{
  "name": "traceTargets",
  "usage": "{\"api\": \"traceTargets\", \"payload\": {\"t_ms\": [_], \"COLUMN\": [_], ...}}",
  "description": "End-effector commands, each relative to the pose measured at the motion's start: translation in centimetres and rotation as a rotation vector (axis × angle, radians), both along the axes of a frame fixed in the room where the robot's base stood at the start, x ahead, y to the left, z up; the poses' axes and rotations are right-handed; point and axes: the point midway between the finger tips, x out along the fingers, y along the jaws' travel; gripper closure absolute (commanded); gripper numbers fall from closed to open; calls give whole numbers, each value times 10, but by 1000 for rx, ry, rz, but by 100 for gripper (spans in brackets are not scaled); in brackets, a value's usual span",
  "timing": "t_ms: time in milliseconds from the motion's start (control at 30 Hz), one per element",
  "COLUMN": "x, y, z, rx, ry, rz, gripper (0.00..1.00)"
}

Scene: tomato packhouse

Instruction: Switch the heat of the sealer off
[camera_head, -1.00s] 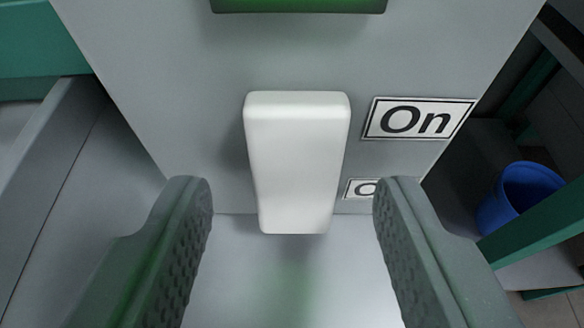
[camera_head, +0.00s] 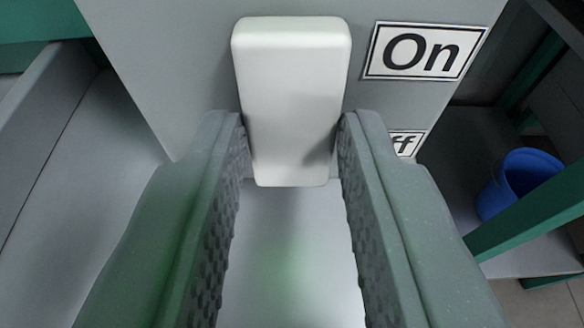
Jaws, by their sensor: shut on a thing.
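A white block-shaped switch lever (camera_head: 290,90) sticks out from the grey front panel of the sealer (camera_head: 190,70). An "On" label (camera_head: 424,51) is to the right of its upper part. A smaller label ending in "ff" (camera_head: 404,143) is lower down, partly hidden by the right finger. My gripper (camera_head: 292,140) is shut on the lower part of the lever, with one finger on each side of it. The lever's upper part is clear above the fingertips.
A pale flat surface (camera_head: 285,260) lies below the panel, with a faint green glow on it. A blue bucket (camera_head: 520,180) stands at the right behind a green bar (camera_head: 530,210). A grey ledge (camera_head: 50,100) is at the left.

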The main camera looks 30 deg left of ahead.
Motion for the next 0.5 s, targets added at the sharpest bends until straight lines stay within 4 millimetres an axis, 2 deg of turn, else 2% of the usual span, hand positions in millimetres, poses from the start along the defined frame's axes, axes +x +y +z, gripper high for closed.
{"api": "traceTargets", "payload": {"t_ms": [233,500], "x": [-2,-2], "y": [1,3], "z": [-11,-11], "rx": [72,137], "ry": [-113,-222], "rz": [3,6], "gripper": [97,97]}}
